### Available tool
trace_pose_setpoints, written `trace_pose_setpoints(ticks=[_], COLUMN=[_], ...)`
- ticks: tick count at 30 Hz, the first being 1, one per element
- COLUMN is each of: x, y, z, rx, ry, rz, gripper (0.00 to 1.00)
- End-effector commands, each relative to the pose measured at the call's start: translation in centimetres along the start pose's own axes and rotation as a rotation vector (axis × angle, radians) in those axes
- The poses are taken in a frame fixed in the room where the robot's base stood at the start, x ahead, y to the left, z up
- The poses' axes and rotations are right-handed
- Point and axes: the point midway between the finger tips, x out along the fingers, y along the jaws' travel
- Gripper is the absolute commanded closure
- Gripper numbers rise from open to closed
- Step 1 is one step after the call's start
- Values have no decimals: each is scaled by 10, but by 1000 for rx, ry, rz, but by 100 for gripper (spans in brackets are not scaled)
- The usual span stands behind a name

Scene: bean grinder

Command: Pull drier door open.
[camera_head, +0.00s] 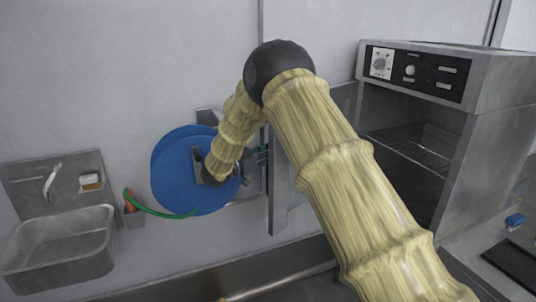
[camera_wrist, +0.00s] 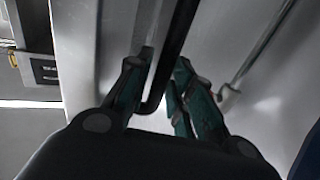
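The drier (camera_head: 470,130) stands at the right in the head view, a steel box with a black control panel. Its door (camera_head: 282,185) stands swung open to the left and shows nearly edge-on; my arm hides part of it. The dark opening with a wire rack (camera_head: 412,146) shows. My gripper (camera_head: 262,157) is at the door's left side, mostly hidden behind my arm. In the wrist view its green fingers (camera_wrist: 162,75) are drawn close on either side of the black door handle (camera_wrist: 176,42), with the handle's bent lower end between them.
A blue hose reel (camera_head: 168,180) with a green hose (camera_head: 160,213) is on the wall, just behind and left of my gripper. A steel sink (camera_head: 60,245) is at the far left. A black tray (camera_head: 515,265) and small blue object (camera_head: 515,221) lie at lower right.

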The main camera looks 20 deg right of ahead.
Motion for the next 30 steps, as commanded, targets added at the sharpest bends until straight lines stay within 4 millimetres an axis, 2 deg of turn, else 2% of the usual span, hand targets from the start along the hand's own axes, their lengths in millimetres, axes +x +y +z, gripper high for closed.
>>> trace_pose_setpoints(ticks=[5,18,24,30], x=[-18,-94,-112,-117], y=[0,0,0,0], z=[0,0,0,0], rx=[0,0,0,0], ry=[0,0,-1,-1], rz=[-2,-1,0,1], gripper=[77,77,77,77])
